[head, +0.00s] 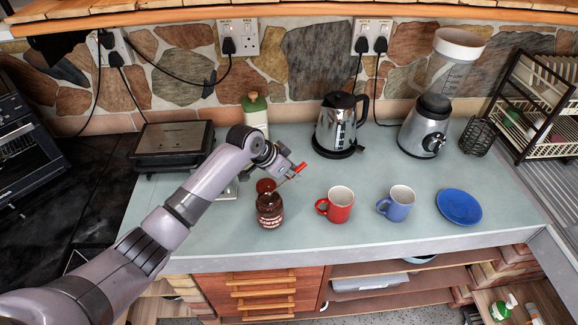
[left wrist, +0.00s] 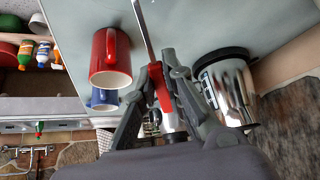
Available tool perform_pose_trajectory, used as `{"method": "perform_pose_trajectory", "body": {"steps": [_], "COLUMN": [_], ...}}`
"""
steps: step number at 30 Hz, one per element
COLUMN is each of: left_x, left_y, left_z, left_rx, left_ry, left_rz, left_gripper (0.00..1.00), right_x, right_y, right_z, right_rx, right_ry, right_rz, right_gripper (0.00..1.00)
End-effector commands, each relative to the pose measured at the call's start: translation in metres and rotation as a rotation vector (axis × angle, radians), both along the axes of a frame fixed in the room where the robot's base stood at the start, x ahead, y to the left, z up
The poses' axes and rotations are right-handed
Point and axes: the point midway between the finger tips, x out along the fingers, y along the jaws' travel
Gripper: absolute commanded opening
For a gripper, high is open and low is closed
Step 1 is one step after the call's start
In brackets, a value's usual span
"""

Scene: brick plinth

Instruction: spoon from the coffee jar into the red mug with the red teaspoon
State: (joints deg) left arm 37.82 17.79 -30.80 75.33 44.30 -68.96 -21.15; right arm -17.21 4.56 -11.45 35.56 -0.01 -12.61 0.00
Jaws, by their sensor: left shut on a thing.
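My left gripper (head: 290,171) is shut on the red handle of the teaspoon (head: 300,168), above and to the right of the open coffee jar (head: 270,214). The spoon's thin metal shaft slants down and left toward the jar's mouth; I cannot tell whether its bowl is inside. In the left wrist view the red handle (left wrist: 161,92) sits between the fingers and the spoon's far end is out of frame. The red mug (head: 339,205) stands upright to the right of the jar and also shows in the left wrist view (left wrist: 107,60). My right gripper is not in view.
A blue mug (head: 397,204) and blue saucer (head: 459,207) are right of the red mug. A dark red lid (head: 266,186) lies behind the jar. Counter is clear before the kettle.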

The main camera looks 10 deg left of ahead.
Motion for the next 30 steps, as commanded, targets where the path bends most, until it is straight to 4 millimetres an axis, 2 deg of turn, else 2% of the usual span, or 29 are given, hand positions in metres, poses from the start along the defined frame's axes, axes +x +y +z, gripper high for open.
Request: {"method": "perform_pose_trajectory", "body": {"steps": [2, 6, 9, 21, 30], "left_x": [0.005, 0.008, 0.009, 0.014, 0.014], "left_y": [-0.004, -0.007, -0.009, -0.013, -0.013], "left_z": [0.004, -0.007, -0.008, 0.025, 0.031], "left_rx": [0.066, 0.172, 0.23, 0.261, 0.269], "left_ry": [0.065, 0.178, 0.237, 0.269, 0.279], "left_rz": [-0.002, 0.0, 0.0, 0.0, 0.0], "left_gripper": [0.0, 0.0, 0.0, 0.0, 0.0], "right_x": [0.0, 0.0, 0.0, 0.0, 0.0], "right_y": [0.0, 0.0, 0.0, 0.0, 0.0], "right_z": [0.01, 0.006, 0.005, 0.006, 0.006], "right_rx": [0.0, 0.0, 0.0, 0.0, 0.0], "right_ry": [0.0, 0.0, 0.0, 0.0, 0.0], "right_rz": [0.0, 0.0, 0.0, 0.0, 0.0], "right_gripper": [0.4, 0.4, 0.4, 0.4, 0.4]}}
